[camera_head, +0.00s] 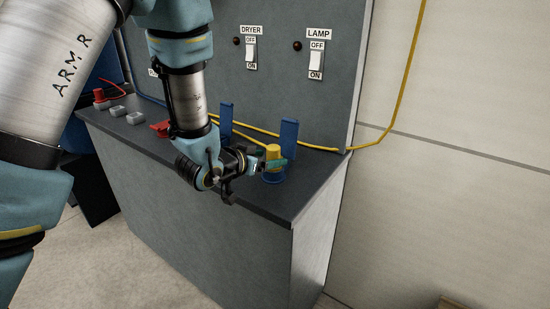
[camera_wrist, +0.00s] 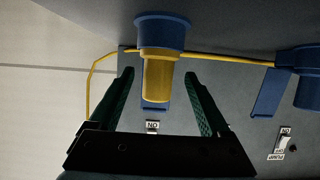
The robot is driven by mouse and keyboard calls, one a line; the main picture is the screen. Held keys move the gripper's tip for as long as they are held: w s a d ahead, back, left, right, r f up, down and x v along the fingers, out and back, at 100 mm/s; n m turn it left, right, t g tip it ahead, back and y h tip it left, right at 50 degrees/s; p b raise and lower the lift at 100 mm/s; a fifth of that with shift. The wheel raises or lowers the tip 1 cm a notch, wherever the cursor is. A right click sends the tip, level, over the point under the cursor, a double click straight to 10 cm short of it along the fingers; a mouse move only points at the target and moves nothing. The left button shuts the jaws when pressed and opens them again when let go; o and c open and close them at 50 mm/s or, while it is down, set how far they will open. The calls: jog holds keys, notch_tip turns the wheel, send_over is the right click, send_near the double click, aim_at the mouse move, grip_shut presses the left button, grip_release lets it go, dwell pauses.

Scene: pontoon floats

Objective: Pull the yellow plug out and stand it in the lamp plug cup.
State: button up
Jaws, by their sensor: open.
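The yellow plug (camera_head: 273,152) stands upright in a blue socket (camera_head: 273,179) near the right end of the counter, and a yellow cord runs from it. In the wrist view, which is upside down, the plug (camera_wrist: 157,78) hangs from the blue socket (camera_wrist: 162,32). My gripper (camera_head: 274,164) is open, with its green fingers on either side of the plug; in the wrist view gaps show between the fingers (camera_wrist: 160,75) and the plug. Small grey cups (camera_head: 118,111) (camera_head: 135,117) stand at the counter's left; I cannot tell which is the lamp plug cup.
The wall panel has a LAMP switch (camera_head: 316,60) and a DRYER switch (camera_head: 251,53). Blue upright flaps (camera_head: 289,134) stand behind the sockets. A red plug (camera_head: 99,95) and a red piece (camera_head: 160,129) are farther left. The yellow cord (camera_head: 407,70) climbs the right wall.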

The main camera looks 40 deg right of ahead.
aim_at(277, 157)
jog(key=shift+p+x, duration=1.45)
jog(key=shift+x, duration=0.85)
jog(key=shift+d+f, duration=0.4)
jog(key=shift+d, duration=0.15)
grip_shut()
